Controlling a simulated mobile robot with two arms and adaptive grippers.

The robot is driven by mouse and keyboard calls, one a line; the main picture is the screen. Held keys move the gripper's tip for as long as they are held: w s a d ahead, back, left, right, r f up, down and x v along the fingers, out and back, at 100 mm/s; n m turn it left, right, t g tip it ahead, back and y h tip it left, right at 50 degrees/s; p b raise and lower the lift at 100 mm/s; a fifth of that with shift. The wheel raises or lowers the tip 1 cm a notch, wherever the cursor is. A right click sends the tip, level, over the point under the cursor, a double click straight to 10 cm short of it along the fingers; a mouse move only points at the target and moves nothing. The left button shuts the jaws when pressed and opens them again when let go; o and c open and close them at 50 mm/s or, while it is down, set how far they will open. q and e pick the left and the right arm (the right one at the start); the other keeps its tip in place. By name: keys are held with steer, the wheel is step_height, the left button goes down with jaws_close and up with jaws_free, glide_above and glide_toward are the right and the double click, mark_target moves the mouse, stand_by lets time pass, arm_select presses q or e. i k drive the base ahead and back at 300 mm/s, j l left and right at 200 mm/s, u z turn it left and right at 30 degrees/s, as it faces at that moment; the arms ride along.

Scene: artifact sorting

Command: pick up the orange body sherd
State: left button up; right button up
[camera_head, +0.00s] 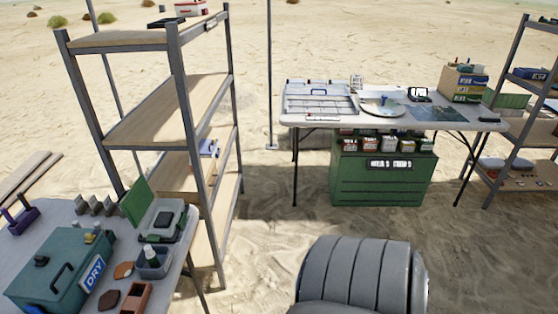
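On the near left table (185,262) lies a small flat orange-brown piece (123,270), which looks like the orange body sherd. It sits between the teal box marked DRY (62,275) and a grey tub holding a bottle (152,266). A darker brown flat piece (109,299) lies just in front of it, beside a reddish-brown block-like object (135,297). The pieces are small here, so their exact kind is hard to tell. Neither of my grippers shows in this view.
A tall metal shelf (187,115) stands just behind the left table. An open green-lidded case (162,221) is at that table's far edge. A back table (335,119) holds trays and a plate (382,106), with a green cabinet (383,178) beneath. Open sand lies between the tables.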

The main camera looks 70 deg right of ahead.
mark_target(124, 270)
steer(key=z, duration=0.9)
